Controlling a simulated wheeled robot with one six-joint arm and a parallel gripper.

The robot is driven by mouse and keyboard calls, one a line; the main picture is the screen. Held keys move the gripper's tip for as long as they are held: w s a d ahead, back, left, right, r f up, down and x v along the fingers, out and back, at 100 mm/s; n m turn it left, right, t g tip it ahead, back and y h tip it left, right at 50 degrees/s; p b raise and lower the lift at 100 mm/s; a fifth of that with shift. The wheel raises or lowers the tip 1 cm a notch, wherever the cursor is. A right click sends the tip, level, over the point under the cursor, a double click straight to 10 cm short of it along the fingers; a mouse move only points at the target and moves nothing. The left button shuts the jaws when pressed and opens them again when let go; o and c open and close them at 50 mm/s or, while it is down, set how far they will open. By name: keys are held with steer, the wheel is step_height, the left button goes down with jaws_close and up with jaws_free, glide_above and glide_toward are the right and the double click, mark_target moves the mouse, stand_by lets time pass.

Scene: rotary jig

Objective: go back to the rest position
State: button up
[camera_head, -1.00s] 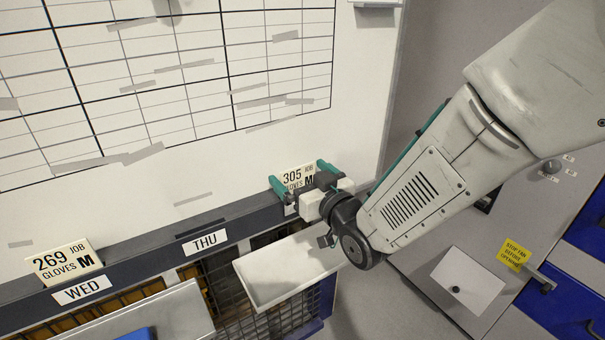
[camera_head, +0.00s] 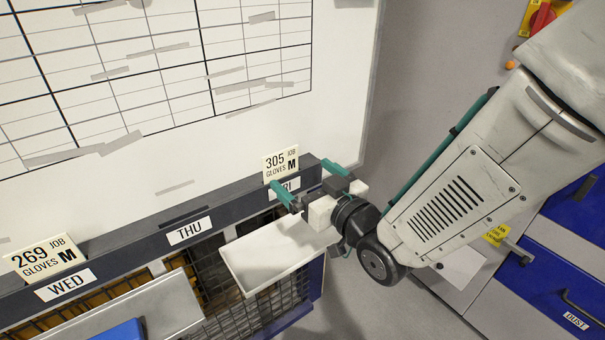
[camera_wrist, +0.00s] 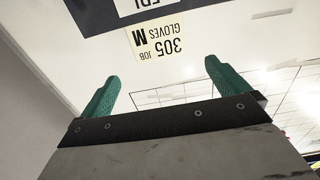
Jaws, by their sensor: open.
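My gripper (camera_head: 308,181) is open, its two green fingers spread apart with nothing between them. It is in front of the dark rail (camera_head: 128,252), by the FRI label (camera_head: 290,187), which one finger partly covers. The 305 JOB GLOVES M card (camera_head: 281,162) stands upright at the rail above that label, clear of the fingers. In the wrist view the same card (camera_wrist: 156,38) appears upside down beyond the two fingers (camera_wrist: 160,85), with a gap between it and them.
The 269 JOB GLOVES M card (camera_head: 45,256) stands above the WED label (camera_head: 66,285). A pale tray (camera_head: 275,255) juts out just below my gripper, over a wire basket (camera_head: 250,322). A whiteboard (camera_head: 200,150) is behind. Blue drawers (camera_head: 545,295) are at right.

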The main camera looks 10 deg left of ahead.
step_height(320, 180, down, 8)
steer(key=d+f+g+h, duration=0.1)
steer(key=d+g+h, duration=0.15)
steer(key=h, duration=0.25)
steer(key=s+d+m+g+h, duration=0.35)
steer(key=d+h, duration=0.25)
steer(key=d, duration=0.7)
steer(key=s+d+r+m+g+h, duration=0.1)
steer(key=s+d+r+m+g, duration=0.1)
steer(key=s+d+r, duration=0.5)
steer(key=s+d+r+m+g+h, duration=0.1)
steer(key=s+d+r+m, duration=0.3)
steer(key=d, duration=1.1)
steer(key=shift+s+r+g+h, duration=0.4)
steer(key=shift+s+r+g, duration=0.2)
steer(key=shift+s+r, duration=1.7)
